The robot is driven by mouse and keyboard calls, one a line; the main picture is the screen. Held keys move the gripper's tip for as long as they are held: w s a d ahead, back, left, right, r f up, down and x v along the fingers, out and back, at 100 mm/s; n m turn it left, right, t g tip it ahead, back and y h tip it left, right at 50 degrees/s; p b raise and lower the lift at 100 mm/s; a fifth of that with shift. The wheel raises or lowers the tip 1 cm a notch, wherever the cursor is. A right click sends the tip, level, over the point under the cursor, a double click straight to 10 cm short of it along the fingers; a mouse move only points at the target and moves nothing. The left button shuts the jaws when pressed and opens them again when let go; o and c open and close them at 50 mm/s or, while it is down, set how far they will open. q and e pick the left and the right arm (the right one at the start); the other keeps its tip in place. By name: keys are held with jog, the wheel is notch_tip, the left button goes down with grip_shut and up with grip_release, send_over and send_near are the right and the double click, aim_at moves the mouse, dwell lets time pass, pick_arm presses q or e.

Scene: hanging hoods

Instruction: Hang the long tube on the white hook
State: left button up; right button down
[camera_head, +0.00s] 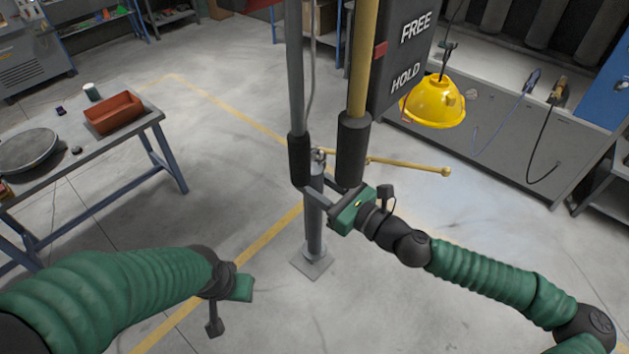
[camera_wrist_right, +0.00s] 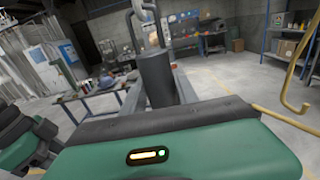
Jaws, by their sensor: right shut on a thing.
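A long grey tube (camera_head: 295,70) with a black sleeve (camera_head: 300,160) at its lower end hangs upright in the middle of the head view. My right gripper (camera_head: 310,187) is shut on this sleeve, near its bottom. In the right wrist view a dark cylinder (camera_wrist_right: 158,80) stands between my fingers (camera_wrist_right: 155,88), with grey curved pieces (camera_wrist_right: 148,22) above it. I cannot tell whether these are the white hook; no white hook is clear in the head view. My left gripper (camera_head: 232,290) is low at the left, away from the tube; its jaws are not clear.
A yellow pole (camera_head: 361,60) with a black sleeve (camera_head: 352,150) hangs just right of the tube. A grey post (camera_head: 314,220) stands behind, with a yellow bar (camera_head: 410,165). A yellow hood (camera_head: 434,103) hangs at right. A table with a red tray (camera_head: 113,113) stands left.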

dwell(0.3)
jog(key=c, duration=0.9)
grip_release()
jog(key=shift+s, duration=0.1)
jog(key=shift+o, duration=0.2)
jog(key=shift+f, duration=0.15)
